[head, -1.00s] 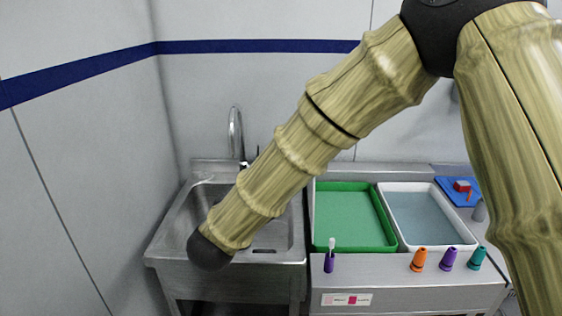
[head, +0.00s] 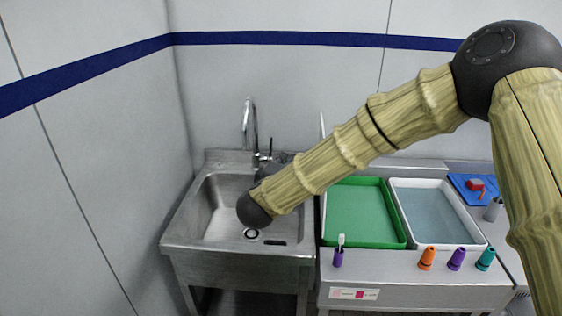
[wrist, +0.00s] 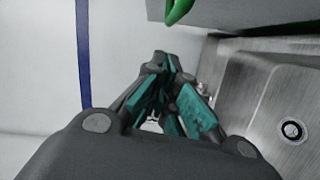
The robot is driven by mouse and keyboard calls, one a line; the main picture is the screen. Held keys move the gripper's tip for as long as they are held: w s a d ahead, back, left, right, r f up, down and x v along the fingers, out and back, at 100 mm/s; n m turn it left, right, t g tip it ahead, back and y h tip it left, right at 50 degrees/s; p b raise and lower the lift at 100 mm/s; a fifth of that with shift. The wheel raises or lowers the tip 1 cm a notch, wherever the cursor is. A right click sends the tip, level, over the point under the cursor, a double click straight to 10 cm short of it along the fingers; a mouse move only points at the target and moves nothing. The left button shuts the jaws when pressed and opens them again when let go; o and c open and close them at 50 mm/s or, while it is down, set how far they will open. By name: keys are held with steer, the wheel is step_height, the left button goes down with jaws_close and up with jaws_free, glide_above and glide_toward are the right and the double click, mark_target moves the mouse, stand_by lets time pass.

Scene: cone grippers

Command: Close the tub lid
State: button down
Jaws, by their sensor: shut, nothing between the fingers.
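The green tub (head: 404,243) and the white tub (head: 484,243) stand side by side on the counter right of the sink; the white one holds bluish-grey content. I cannot make out a tub lid for certain; a thin pale upright strip (head: 322,125) stands behind the green tub, partly hidden by my arm. My gripper is mostly hidden behind my arm in the head view, over the back of the sink near the tap. In the wrist view my gripper (wrist: 163,62) is shut and empty, its teal pads together. A green rim (wrist: 180,10) shows beyond the fingertips.
The metal sink (head: 222,205) with its tap (head: 250,125) lies left of the tubs; its drain (wrist: 292,131) shows in the wrist view. Purple (head: 338,258), orange (head: 427,258) and other small cones line the counter's front edge. A blue tray (head: 462,185) lies far right. Walls close off left and back.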

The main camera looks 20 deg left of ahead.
steer(key=d, duration=0.2)
steer(key=shift+w+d+f+p, duration=0.1)
steer(key=shift+w+d+p, duration=0.15)
steer(key=shift+d+p, duration=0.1)
